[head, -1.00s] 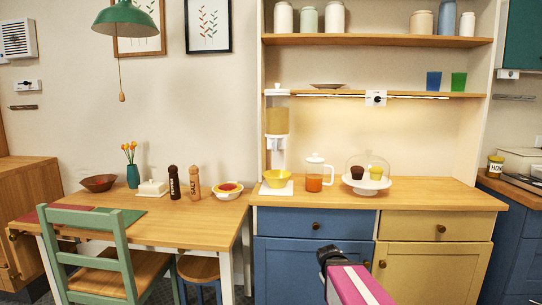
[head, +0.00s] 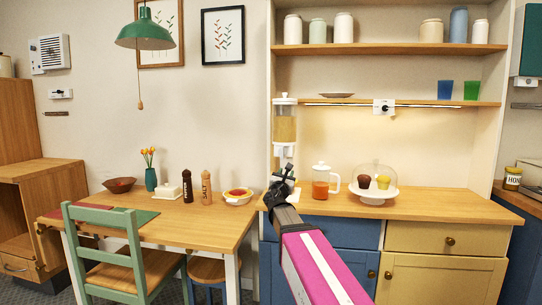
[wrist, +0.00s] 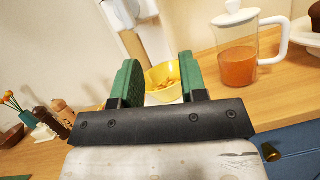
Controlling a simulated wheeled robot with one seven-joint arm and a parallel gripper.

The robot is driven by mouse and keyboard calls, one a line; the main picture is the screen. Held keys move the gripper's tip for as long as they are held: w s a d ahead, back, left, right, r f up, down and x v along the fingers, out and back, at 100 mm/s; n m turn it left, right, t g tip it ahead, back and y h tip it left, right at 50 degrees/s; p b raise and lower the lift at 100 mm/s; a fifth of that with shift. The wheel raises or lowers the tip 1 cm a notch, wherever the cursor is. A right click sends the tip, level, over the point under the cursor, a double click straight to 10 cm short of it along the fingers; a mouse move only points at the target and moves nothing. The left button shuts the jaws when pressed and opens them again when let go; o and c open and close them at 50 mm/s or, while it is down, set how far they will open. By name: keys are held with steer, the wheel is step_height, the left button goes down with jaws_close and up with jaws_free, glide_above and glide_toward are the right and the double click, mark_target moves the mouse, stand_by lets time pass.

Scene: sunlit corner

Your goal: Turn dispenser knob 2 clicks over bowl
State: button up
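The dispenser (head: 285,128) stands on the counter against the left side of the shelf unit, with a clear tan-filled hopper above a white lower part. I cannot make out its knob clearly. Its white lower part (wrist: 131,42) also shows in the wrist view. The yellow bowl (wrist: 163,72) sits below it with tan pieces inside; in the head view my gripper hides it. My gripper (head: 283,172) is in front of the dispenser's lower end. In the wrist view its green fingers (wrist: 160,80) are apart, with the bowl seen beyond the gap and nothing held.
A glass pitcher (head: 321,182) with orange drink stands on the counter right of my gripper, near a domed cake stand (head: 373,195). A wooden table (head: 170,222) with shakers and a bowl is at left. The counter's right part is clear.

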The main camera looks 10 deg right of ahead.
mark_target(282, 153)
steer(key=w+r+n, duration=0.1)
steer(key=w+r, duration=0.1)
steer(key=w, duration=0.1)
steer(key=w+r+n+t+y, duration=0.1)
steer(key=w+r, duration=0.1)
steer(key=w, duration=0.1)
steer(key=w+r+n+y, duration=0.1)
steer(key=w+r, duration=0.2)
steer(key=w, duration=0.1)
steer(key=shift+a, duration=0.2)
jaws_close()
